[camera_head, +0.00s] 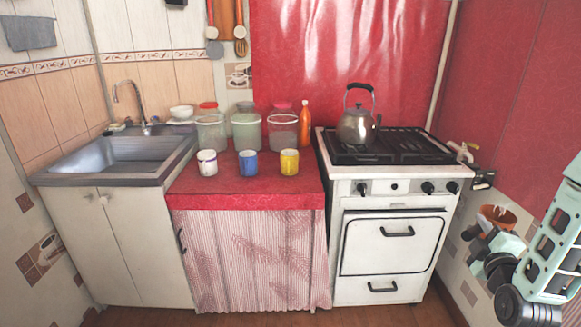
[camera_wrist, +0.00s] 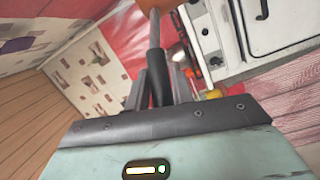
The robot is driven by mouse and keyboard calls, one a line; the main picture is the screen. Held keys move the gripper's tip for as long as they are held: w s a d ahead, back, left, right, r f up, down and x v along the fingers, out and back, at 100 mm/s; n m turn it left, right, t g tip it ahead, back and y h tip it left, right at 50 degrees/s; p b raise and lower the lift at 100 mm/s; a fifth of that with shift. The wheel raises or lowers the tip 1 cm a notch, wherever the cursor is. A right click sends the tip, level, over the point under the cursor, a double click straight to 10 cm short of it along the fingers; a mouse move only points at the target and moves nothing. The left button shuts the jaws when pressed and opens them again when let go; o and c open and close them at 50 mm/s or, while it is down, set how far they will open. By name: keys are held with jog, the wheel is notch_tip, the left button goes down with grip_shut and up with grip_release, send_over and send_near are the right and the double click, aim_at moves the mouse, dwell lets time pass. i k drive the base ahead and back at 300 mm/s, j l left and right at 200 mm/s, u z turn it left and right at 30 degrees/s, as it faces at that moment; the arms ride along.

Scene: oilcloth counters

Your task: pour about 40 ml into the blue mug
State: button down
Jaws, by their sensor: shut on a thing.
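The blue mug (camera_head: 248,164) stands upright on the red counter in the head view, between a white mug (camera_head: 207,163) and a yellow mug (camera_head: 289,162). My gripper (camera_wrist: 160,78) is shut on the long dark handle (camera_wrist: 155,32) of an orange-brown pot. The pot (camera_head: 497,214) shows in the head view at the far right, in front of the red wall, right of the stove and well apart from the mugs. Its orange body (camera_wrist: 174,12) is mostly cut off in the wrist view. I cannot tell what is inside the pot or the blue mug.
The stove (camera_head: 395,240) with a metal kettle (camera_head: 356,126) stands between my gripper and the mugs. Several clear jars (camera_head: 246,130) and an orange bottle (camera_head: 305,124) stand behind the mugs. A sink (camera_head: 125,152) is at left. The counter's front strip is clear.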

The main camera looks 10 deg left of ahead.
aim_at(248, 165)
jog(key=i+u, duration=0.1)
jog(key=u, duration=1.2)
